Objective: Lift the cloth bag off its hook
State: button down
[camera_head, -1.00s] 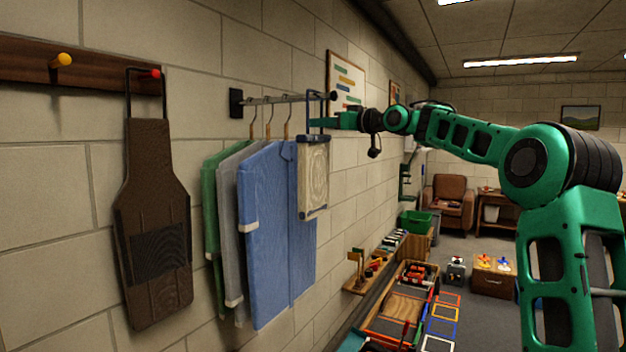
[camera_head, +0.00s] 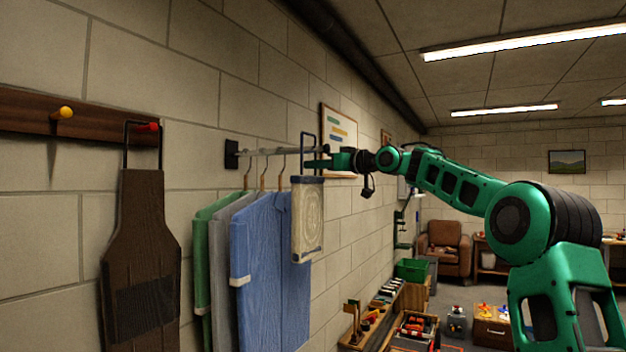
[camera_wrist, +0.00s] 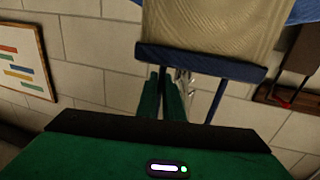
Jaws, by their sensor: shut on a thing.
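The cloth bag (camera_head: 308,222) is cream with a round print and dark blue trim, and hangs upright in front of the blue garment. Its blue handle loop (camera_head: 308,134) stands up above it, with its top above the rail (camera_head: 275,152). My gripper (camera_head: 316,163) is shut on the handle, below the loop's top. The wrist view shows the bag's blue top edge (camera_wrist: 200,62) beyond my gripper (camera_wrist: 164,88), with one strap to the right of the fingers. The hook is hidden behind the handle and my gripper; I cannot tell whether the loop is clear of it.
Green, grey and blue garments (camera_head: 265,255) hang on the rail left of the bag. A brown apron (camera_head: 142,262) hangs from a red peg (camera_head: 148,127); a yellow peg (camera_head: 63,112) is bare. The block wall is close behind. Open room lies to the right.

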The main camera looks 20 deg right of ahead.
jog(key=shift+s+d+r, duration=0.15)
jog(key=shift+r, duration=0.15)
jog(key=r+v, duration=0.2)
jog(key=v, duration=1.5)
jog(key=shift+s+r, duration=0.35)
jog(key=shift+d, duration=0.15)
jog(key=w+d+v, duration=0.1)
jog(key=v, duration=0.7)
jog(key=shift+s+d, duration=0.35)
jog(key=shift+d, duration=0.05)
dwell(0.7)
jog(key=shift+r, duration=0.1)
dwell(0.3)
